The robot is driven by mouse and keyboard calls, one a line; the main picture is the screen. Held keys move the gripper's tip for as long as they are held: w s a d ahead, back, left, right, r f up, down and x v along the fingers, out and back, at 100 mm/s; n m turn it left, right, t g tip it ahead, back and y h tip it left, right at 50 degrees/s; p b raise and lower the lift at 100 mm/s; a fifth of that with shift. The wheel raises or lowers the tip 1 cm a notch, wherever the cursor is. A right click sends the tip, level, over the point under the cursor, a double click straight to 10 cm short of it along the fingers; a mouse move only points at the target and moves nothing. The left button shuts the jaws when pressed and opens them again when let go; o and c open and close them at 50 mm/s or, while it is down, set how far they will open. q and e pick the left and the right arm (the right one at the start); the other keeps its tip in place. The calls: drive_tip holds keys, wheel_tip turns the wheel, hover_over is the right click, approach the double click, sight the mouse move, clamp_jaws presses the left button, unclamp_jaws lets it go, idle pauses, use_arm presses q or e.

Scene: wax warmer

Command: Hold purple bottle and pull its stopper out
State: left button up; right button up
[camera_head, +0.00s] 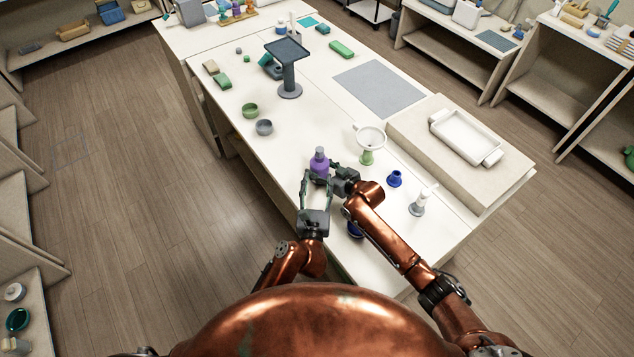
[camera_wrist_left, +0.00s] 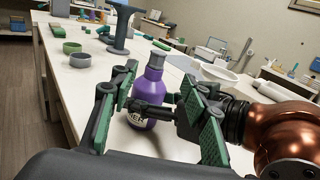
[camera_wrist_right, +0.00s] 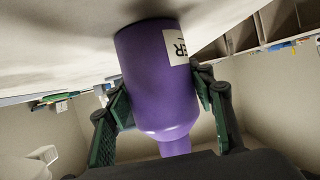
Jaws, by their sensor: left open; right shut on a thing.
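The purple bottle (camera_head: 319,166) is upright near the table's left edge, with a grey stopper (camera_head: 320,151) in its neck. In the left wrist view the bottle (camera_wrist_left: 153,92) shows a white label, and its stopper (camera_wrist_left: 157,58) is clear of any finger. My right gripper (camera_head: 337,174) is shut on the bottle's body from the right; the right wrist view shows the purple body (camera_wrist_right: 155,75) between its fingers. I cannot tell whether the base touches the table. My left gripper (camera_head: 317,183) is open and empty, its fingers pointing toward the bottle from the near side.
Green (camera_head: 250,110) and grey (camera_head: 264,127) bowls and a grey stand (camera_head: 289,75) lie beyond. The grey mat (camera_head: 380,87) is bare.

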sight(319, 152)
use_arm(q)
drive_tip(key=w, duration=1.2)
drive_tip(key=shift+d+f, duration=0.1)
drive_tip(key=shift+d, duration=0.2)
drive_tip(key=shift+c, duration=0.4)
clamp_jaws()
drive_tip(key=c, duration=0.6)
unclamp_jaws()
drive_tip(key=shift+s, duration=0.1)
clamp_jaws()
drive_tip(key=shift+r, duration=0.4)
drive_tip(key=shift+r, duration=1.35)
